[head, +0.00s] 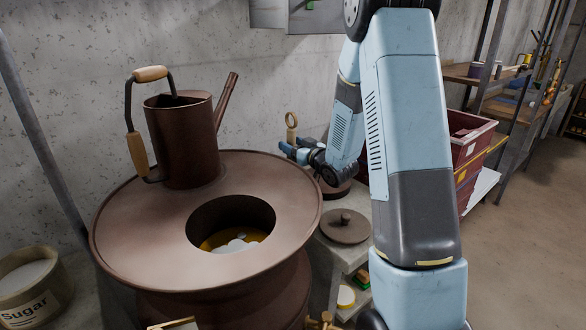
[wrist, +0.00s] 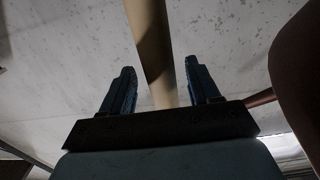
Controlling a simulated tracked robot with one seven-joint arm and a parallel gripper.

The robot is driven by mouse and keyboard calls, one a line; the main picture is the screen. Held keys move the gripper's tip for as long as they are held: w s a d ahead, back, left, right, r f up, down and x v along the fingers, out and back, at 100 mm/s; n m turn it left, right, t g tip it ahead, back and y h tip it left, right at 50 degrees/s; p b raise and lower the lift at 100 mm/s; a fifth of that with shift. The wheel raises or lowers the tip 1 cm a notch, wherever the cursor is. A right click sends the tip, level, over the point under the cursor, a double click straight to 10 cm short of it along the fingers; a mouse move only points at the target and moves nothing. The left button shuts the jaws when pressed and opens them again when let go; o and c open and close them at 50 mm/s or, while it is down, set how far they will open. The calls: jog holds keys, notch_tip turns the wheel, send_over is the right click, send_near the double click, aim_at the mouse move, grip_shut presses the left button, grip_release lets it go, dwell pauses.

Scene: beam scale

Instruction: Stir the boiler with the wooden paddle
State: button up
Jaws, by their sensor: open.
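The boiler (head: 130,235) is a large brown drum with a wide flat top. A round opening in it shows a yellowish liquid with pale lumps or foam. A tan wooden shaft, which looks like the paddle (wrist: 150,40), runs between my gripper's fingers in the wrist view. My gripper (wrist: 160,80) is open, with a finger on each side of the shaft and gaps showing. The paddle's lower end is hidden.
A brown can (head: 180,140) with wooden grips and a spout stands on the boiler's top. A sugar bucket (head: 30,285) is at lower left. A round lid (head: 344,228) lies on a bench right of the boiler. Red crates (head: 470,140) and shelves stand farther right.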

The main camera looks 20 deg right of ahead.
jog(key=shift+w+a, duration=0.15)
jog(key=shift+w, duration=0.25)
grip_shut()
dwell(0.4)
